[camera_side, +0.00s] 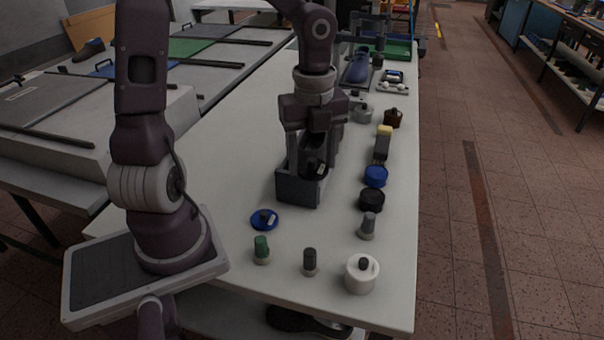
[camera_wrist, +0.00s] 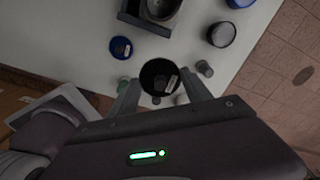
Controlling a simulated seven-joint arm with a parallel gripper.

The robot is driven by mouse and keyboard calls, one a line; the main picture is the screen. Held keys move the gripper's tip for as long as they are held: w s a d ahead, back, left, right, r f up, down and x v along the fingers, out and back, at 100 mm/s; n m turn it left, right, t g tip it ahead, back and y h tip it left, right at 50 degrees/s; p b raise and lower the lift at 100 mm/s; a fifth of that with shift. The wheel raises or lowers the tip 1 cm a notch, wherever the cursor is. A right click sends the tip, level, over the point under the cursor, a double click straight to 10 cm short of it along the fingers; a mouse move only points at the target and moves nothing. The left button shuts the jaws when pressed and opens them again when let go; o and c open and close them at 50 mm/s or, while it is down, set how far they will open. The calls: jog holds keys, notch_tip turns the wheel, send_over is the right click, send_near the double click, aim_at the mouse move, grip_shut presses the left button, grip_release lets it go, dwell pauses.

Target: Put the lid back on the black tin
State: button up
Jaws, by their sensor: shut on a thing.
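My gripper (camera_wrist: 159,92) is shut on a round black lid (camera_wrist: 159,76) with a small pale label and a knob. In the side view my gripper (camera_side: 316,165) holds this lid (camera_side: 317,168) over or in front of a grey open-topped box (camera_side: 297,190); the exact gap is unclear. The black tin (camera_side: 371,200) stands on the table to the right of the box, apart from the lid. It also shows in the wrist view (camera_wrist: 221,34), right of the held lid.
A blue tin (camera_side: 376,177) stands just behind the black tin, and a grey-capped bottle (camera_side: 367,226) in front. A blue lid (camera_side: 264,219) lies left. A green-topped bottle (camera_side: 261,250), dark-topped bottle (camera_side: 310,262) and white tin (camera_side: 361,274) stand near the front edge.

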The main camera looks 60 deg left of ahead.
jog(key=w, duration=0.8)
send_over(373, 195)
notch_tip(373, 195, down, 6)
jog(key=r, duration=0.1)
jog(key=shift+f, duration=3.55)
jog(key=shift+f, duration=0.15)
jog(key=o, duration=1.4)
